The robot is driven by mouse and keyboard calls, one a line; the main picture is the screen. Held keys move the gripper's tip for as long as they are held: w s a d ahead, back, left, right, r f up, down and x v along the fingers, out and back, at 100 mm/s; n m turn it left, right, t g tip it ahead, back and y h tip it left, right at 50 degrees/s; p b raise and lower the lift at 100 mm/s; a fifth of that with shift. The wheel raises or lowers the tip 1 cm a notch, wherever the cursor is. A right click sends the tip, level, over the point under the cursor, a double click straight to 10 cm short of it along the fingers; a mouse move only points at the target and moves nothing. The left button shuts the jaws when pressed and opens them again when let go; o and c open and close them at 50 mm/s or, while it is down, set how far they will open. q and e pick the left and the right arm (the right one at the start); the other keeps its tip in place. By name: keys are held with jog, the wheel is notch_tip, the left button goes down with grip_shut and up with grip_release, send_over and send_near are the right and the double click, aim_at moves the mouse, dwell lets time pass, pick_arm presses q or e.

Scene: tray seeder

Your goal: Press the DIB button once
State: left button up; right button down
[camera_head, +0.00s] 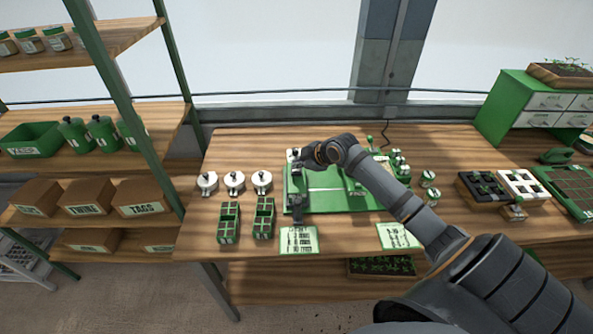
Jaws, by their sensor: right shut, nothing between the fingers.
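The green seeder machine (328,202) sits in the middle of the wooden bench. My right arm reaches across it from the lower right. My right gripper (297,163) is shut and empty at the machine's back left corner, over a small dark and white part there. I cannot make out the DIB button; its label is too small to read and the gripper may cover it. Whether the fingertips touch anything cannot be told. A small lever with a green knob (370,139) stands at the machine's back. My left gripper is not in view.
White round-lidded pots (234,181) and green divided trays (228,222) stand left of the machine. Cards (298,240) lie at the front edge. Black and white cell trays (520,184) are at right, with a green drawer unit (507,101) behind. A shelf rack (110,80) stands left.

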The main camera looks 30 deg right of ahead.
aim_at(298, 171)
jog(key=shift+f, duration=0.35)
jog(key=shift+f+b, duration=0.6)
jog(key=shift+f, duration=0.25)
dwell(0.7)
jog(key=shift+r, duration=0.1)
jog(key=shift+r+p, duration=1.1)
jog(key=shift+r, duration=0.05)
notch_tip(298, 171, up, 5)
jog(key=p, duration=0.4)
jog(key=shift+r+p, duration=0.1)
jog(key=shift+p, duration=0.25)
